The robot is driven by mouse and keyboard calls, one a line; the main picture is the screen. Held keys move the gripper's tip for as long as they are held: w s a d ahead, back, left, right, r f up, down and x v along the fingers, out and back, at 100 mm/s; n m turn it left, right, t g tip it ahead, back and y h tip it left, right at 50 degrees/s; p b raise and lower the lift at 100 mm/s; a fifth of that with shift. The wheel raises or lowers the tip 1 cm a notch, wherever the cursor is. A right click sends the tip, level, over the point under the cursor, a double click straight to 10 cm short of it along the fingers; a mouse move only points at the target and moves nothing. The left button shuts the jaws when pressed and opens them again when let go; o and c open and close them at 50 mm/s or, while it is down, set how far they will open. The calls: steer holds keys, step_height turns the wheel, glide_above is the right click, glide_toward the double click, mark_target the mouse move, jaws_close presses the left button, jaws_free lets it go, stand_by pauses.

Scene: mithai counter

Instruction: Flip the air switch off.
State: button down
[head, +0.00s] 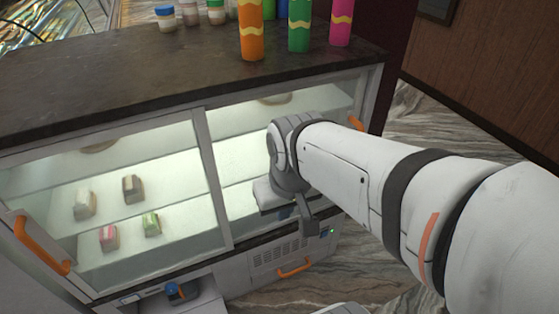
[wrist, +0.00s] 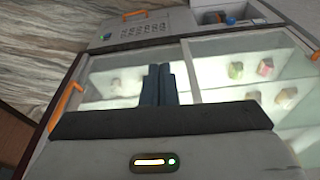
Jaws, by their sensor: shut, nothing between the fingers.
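My gripper (wrist: 158,70) is shut and empty. Its two dark fingers stand side by side in front of the lit glass case in the wrist view. In the head view my gripper (head: 285,212) is mostly behind my wrist, near the lower right of the case. A small blue control with a green light (head: 326,232) sits on the case's lower right panel, just right of my gripper. A small bluish-green fitting (wrist: 132,32) shows on the vented panel in the wrist view, apart from the fingers. I cannot tell which part is the air switch or its position.
The display case (head: 225,190) has glass doors, orange handles (head: 40,245) and several sweets inside. Bottles (head: 250,30) and jars stand on its dark counter top (head: 150,70). An orange lower handle (head: 294,269) sticks out below the vents. The marble floor (head: 440,130) at right looks clear.

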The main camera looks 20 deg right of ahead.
steer(key=shift+w, duration=0.3)
steer(key=w+d+f+m+g+y+b, duration=0.1)
steer(key=w+f+m+g+y+b, duration=0.1)
steer(key=w+f+m+y+b, duration=0.5)
steer(key=w+f+m+g+b, duration=0.1)
steer(key=w+f+b, duration=0.25)
steer(key=f, duration=0.75)
steer(key=w+d+f+m+t+y+b, duration=0.25)
steer(key=w+d+f+m+b, duration=0.2)
steer(key=f, duration=0.35)
steer(key=w+d+f+m+t+y+b, duration=0.25)
steer(key=w+d+f+m+b, duration=0.2)
steer(key=f, duration=0.45)
steer(key=w+d+f+m+t+h+b, duration=0.1)
steer(key=d+f+m+t+b, duration=0.35)
steer(key=d+f, duration=0.5)
steer(key=w+d+f+m+t+b, duration=0.1)
steer(key=d+f+m+t+b, duration=0.35)
steer(key=f, duration=0.75)
steer(key=s+d+f+m+t+h+b, duration=0.1)
steer(key=s+d+f+m+t+h, duration=0.2)
steer(key=d+f, duration=0.3)
steer(key=s+d+f+m+t+h+b, duration=0.2)
steer(key=s+d+f+m+h, duration=0.2)
steer(key=f, duration=0.9)
steer(key=d+m+h, duration=0.2)
steer(key=shift+s+t+h, duration=0.3)
steer(key=shift+s+t, duration=0.1)
